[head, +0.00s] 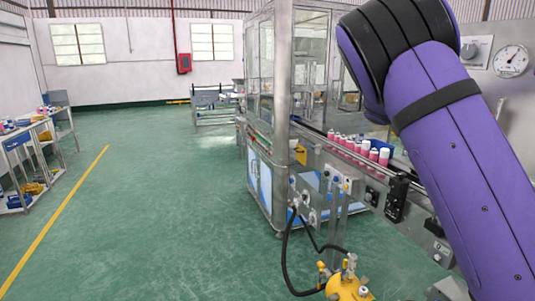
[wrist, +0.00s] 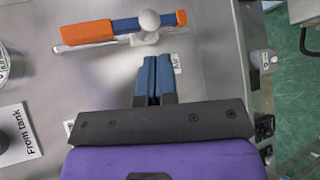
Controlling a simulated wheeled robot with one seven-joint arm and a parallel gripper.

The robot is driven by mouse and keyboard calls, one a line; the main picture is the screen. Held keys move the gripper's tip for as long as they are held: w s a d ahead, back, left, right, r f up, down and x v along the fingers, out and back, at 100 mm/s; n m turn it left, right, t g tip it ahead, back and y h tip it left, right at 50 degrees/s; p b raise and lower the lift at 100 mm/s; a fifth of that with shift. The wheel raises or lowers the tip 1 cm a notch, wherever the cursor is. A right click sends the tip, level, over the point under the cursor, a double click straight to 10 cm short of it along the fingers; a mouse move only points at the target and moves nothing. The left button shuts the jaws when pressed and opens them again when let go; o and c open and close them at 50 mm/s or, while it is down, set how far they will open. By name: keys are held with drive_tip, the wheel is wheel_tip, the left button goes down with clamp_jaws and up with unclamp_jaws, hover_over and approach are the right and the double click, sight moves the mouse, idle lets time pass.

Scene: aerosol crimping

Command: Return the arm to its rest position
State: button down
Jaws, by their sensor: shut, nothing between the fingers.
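My purple arm (head: 455,150) with dark bands rises across the right side of the head view, in front of the machine. My gripper is outside the head view. In the wrist view my gripper (wrist: 157,62) shows its two blue fingers pressed together, with nothing between them. The fingertips point at a grey metal panel (wrist: 215,70), just below a valve handle (wrist: 90,32) with orange and blue parts and a round pale knob. I cannot tell how far the fingertips are from the panel.
The glass-walled machine (head: 265,185) has a conveyor with several pink cans (head: 372,155). A yellow device (head: 347,288) with a black hose stands on the floor at the bottom. A side table (head: 30,140) stands at left. The green floor (head: 150,210) between is clear.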

drive_tip(key=s+f+n+t+y, duration=0.1)
drive_tip(key=s+f+t+y, duration=0.25)
drive_tip(key=s+y, duration=0.5)
drive_tip(key=s+a+r+n+t+y, duration=0.1)
drive_tip(key=s+a+t, duration=0.3)
drive_tip(key=s+a, duration=0.4)
drive_tip(key=s+a+r+t+y, duration=0.2)
drive_tip(key=s+a, duration=0.5)
drive_tip(key=s, duration=0.8)
drive_tip(key=shift+s+a+n+t+y, duration=0.35)
drive_tip(key=shift+a+n+t+y, duration=0.1)
drive_tip(key=shift+t, duration=0.8)
